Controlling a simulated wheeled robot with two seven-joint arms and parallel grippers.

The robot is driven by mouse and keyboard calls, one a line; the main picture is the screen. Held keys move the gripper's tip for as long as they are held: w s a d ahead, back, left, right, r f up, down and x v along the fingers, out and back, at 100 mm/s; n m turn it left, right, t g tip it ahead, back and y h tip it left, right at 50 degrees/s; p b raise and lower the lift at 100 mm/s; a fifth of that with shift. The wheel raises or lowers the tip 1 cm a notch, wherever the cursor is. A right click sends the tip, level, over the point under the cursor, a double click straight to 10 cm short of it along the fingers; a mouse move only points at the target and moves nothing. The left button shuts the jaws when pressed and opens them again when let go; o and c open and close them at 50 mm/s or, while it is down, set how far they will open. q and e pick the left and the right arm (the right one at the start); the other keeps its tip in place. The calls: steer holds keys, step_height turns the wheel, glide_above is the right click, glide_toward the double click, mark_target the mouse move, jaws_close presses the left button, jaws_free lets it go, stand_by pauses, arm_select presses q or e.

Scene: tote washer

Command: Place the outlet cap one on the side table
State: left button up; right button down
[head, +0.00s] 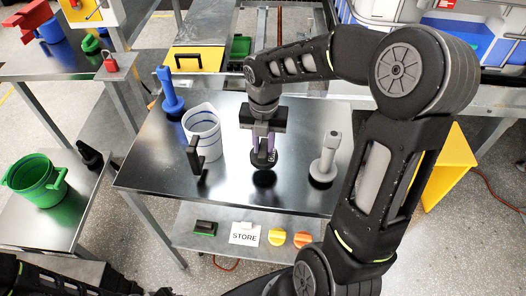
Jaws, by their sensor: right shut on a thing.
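My right gripper (263,138) comes down over the metal side table (225,178) and is shut on a dark, round-based piece (264,158), which I take to be the outlet cap. Purple shows between the gripper body and the dark base. A dark patch, shadow or reflection, lies on the tabletop just below it; I cannot tell whether the base touches the table. The fingers partly hide the piece. My left gripper does not show; only part of my left arm is at the lower left.
On the table stand a blue disc-based piece (172,95), a white blue-banded jug (203,133) with a black handle, and a grey disc-based piece (325,160). The front middle of the tabletop is clear. A green bucket (35,180) stands left.

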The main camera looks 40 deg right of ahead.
mark_target(264, 148)
steer(key=shift+f, duration=0.1)
steer(key=shift+f, duration=1.75)
steer(key=c, duration=1.2)
jaws_free()
steer(key=shift+r, duration=0.1)
step_height(264, 148, up, 12)
steer(key=shift+f, duration=0.1)
